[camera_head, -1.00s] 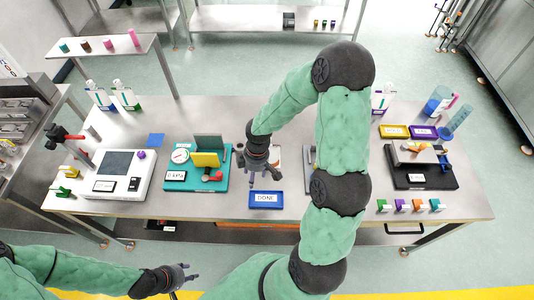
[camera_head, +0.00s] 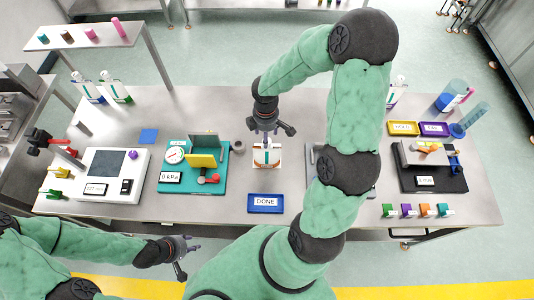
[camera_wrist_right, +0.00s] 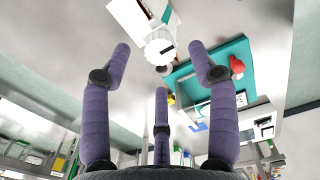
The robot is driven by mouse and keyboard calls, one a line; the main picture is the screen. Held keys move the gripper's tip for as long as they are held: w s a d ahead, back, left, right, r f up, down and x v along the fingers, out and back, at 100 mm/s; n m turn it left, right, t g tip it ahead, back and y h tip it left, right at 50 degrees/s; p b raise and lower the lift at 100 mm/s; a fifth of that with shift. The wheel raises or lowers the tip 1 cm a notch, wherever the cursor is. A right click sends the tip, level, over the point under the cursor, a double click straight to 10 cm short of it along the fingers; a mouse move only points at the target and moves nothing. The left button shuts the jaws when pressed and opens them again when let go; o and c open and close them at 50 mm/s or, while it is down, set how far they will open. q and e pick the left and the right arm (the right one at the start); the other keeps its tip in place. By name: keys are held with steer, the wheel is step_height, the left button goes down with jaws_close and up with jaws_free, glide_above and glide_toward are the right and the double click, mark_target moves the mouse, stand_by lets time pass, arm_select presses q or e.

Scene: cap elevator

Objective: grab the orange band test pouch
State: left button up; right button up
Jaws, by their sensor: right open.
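A white pouch with orange-brown bands (camera_head: 267,158) stands near the table's middle, behind the blue DONE tray (camera_head: 265,204). My right gripper (camera_head: 270,132) reaches down just above and behind it in the head view, and partly covers its top.
A teal fixture (camera_head: 220,183) stands left of the pouch and a grey stand (camera_head: 313,165) right of it, partly behind my right arm. Pouches with blue (camera_head: 88,90) and green (camera_head: 116,90) bands stand at the back left. Yellow (camera_head: 404,128) and purple (camera_head: 433,129) trays sit at the right.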

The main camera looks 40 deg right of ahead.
mark_target(267, 154)
step_height(267, 154, down, 3)
steer(key=shift+r, duration=0.1)
steer(key=shift+f+b, duration=0.3)
steer(key=shift+f, duration=0.2)
steer(key=f, duration=0.3)
steer(key=f+b, duration=0.1)
steer(key=f, duration=0.1)
steer(key=shift+d, duration=0.25)
jaws_close()
